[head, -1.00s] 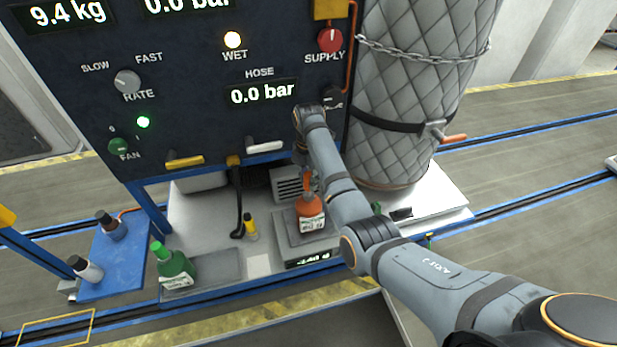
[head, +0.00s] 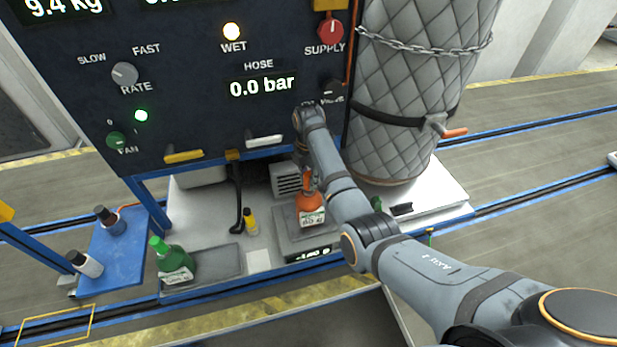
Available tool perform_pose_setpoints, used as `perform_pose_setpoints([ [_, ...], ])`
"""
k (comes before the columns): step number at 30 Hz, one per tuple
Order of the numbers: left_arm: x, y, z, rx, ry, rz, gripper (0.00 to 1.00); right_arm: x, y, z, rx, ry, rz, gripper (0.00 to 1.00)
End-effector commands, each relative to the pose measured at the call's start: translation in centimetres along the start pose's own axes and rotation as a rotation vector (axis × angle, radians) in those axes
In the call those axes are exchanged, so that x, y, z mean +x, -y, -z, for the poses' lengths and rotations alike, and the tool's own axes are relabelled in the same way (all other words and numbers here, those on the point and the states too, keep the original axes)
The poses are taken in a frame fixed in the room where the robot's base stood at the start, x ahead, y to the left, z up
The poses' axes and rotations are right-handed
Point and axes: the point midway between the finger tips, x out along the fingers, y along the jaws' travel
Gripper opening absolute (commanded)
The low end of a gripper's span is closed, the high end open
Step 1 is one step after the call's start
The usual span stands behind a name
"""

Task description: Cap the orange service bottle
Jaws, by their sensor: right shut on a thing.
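The orange service bottle (head: 310,207) stands upright on a grey scale plate (head: 290,238) on the bench, its white label facing me. An orange cap (head: 307,180) shows at its top, close against my right arm. My right arm reaches in from the lower right, and its wrist bends down above the bottle. My right gripper (head: 304,160) is mostly hidden behind that arm and is shut on the orange cap at the bottle's top. I cannot tell how the cap sits on the neck. My left gripper is not in view.
The control panel (head: 190,100) rises behind; a quilted tank (head: 415,80) stands right.

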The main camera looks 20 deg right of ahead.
Motion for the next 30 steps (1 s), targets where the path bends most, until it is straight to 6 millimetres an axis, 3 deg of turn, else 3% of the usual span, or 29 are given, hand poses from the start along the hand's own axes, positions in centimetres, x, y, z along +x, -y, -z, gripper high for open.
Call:
perform_pose_setpoints([
  [10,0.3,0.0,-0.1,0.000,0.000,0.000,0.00,0.9,0.0,0.0,0.000,0.000,0.000,0.06],
  [11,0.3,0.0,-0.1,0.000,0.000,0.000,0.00,0.9,0.0,0.0,0.000,0.000,0.000,0.29],
  [17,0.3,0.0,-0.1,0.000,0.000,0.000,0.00,0.8,0.0,0.0,0.000,0.000,0.000,0.54],
  [26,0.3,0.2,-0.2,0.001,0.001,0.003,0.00,0.6,0.0,0.0,0.000,0.001,-0.001,0.54],
  [30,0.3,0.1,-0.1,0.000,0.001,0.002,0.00,-1.4,-0.1,-0.1,0.000,0.002,-0.004,0.54],
])
